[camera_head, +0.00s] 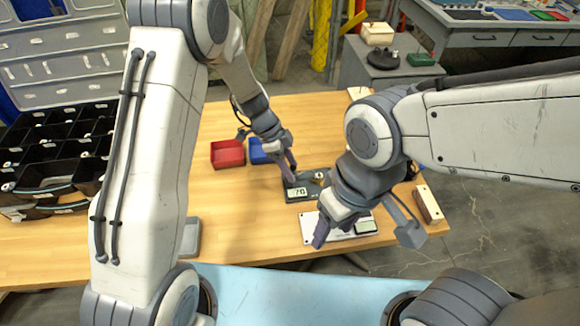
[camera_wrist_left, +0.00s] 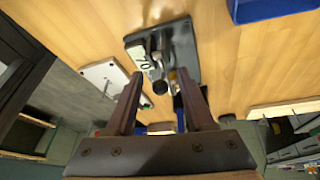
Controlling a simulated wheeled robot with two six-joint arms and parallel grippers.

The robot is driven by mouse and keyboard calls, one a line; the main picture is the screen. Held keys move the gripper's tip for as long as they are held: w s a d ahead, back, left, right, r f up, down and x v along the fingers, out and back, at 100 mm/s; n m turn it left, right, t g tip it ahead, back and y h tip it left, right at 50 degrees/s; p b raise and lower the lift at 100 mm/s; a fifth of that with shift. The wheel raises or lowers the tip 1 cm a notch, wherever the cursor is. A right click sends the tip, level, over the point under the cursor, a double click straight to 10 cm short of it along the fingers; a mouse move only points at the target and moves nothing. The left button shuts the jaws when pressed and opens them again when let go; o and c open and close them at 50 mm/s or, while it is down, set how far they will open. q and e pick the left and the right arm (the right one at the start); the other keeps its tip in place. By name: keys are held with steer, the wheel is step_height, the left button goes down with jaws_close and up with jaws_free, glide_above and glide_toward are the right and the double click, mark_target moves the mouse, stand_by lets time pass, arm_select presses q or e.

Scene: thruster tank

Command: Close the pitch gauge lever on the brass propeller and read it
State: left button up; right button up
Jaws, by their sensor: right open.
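The pitch gauge (camera_head: 297,193), a dark block with a display reading "70", sits on the wooden table; it also shows in the left wrist view (camera_wrist_left: 183,42). A lever with a black knob (camera_wrist_left: 160,87) stands on it, in line with the gap between my left fingers. A small brass-coloured part (camera_head: 320,180), perhaps the propeller, is mostly hidden. My left gripper (camera_head: 289,163) is at the gauge's back left; its fingers are apart in the wrist view (camera_wrist_left: 160,92) and hold nothing visible. My right gripper (camera_head: 322,232) is open above a white plate.
The white plate (camera_head: 309,222) with a small display lies in front of the gauge. A red bin (camera_head: 228,153) and a blue bin (camera_head: 259,151) stand at the back left. A block (camera_head: 428,204) lies right. A black organiser (camera_head: 50,160) fills the far left.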

arm_select(q)
steer(key=b+v, duration=0.1)
steer(key=v, duration=0.9)
steer(key=shift+r, duration=0.25)
